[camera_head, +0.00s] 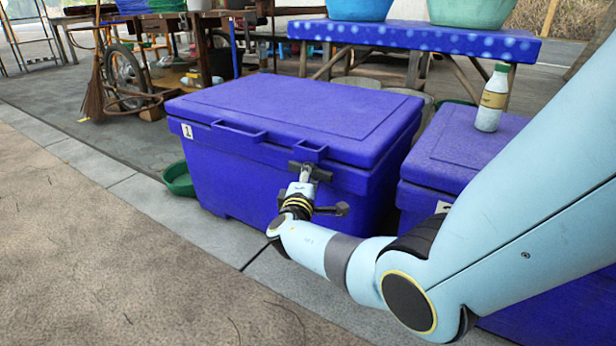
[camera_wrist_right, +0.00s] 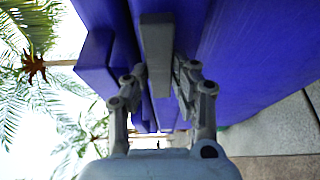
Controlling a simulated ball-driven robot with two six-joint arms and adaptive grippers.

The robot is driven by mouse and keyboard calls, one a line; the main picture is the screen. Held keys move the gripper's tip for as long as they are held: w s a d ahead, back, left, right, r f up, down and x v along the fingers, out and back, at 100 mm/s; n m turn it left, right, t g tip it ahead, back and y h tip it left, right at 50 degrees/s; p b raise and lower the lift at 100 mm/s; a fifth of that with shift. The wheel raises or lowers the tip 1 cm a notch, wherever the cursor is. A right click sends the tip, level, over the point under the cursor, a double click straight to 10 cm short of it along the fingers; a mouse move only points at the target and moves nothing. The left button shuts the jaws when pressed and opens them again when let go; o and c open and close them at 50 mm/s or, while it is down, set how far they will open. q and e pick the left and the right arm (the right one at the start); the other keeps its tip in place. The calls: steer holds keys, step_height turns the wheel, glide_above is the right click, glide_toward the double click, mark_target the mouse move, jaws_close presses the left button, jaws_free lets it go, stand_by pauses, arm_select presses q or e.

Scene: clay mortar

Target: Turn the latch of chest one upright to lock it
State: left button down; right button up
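Chest one (camera_head: 250,165) is the large blue cooler with a white "1" label, and its lid is down. Its dark grey latch (camera_head: 318,172) sits on the front just under the lid's edge, lying about level rather than upright. In the wrist view, the latch (camera_wrist_right: 157,50) is a flat grey bar between my fingers. My right gripper (camera_head: 303,178) is at the latch; the wrist view shows its fingers (camera_wrist_right: 160,82) close against both sides of the bar, shut on it. The exact contact is partly hidden. My left gripper is not in view.
A second blue chest (camera_head: 455,155) with a white bottle (camera_head: 492,98) on its lid stands at the right, beside my right arm. A green basin (camera_head: 179,180) is left of chest one. A blue table (camera_head: 415,38) stands behind. The pavement at front left is clear.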

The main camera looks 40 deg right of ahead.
jaws_close()
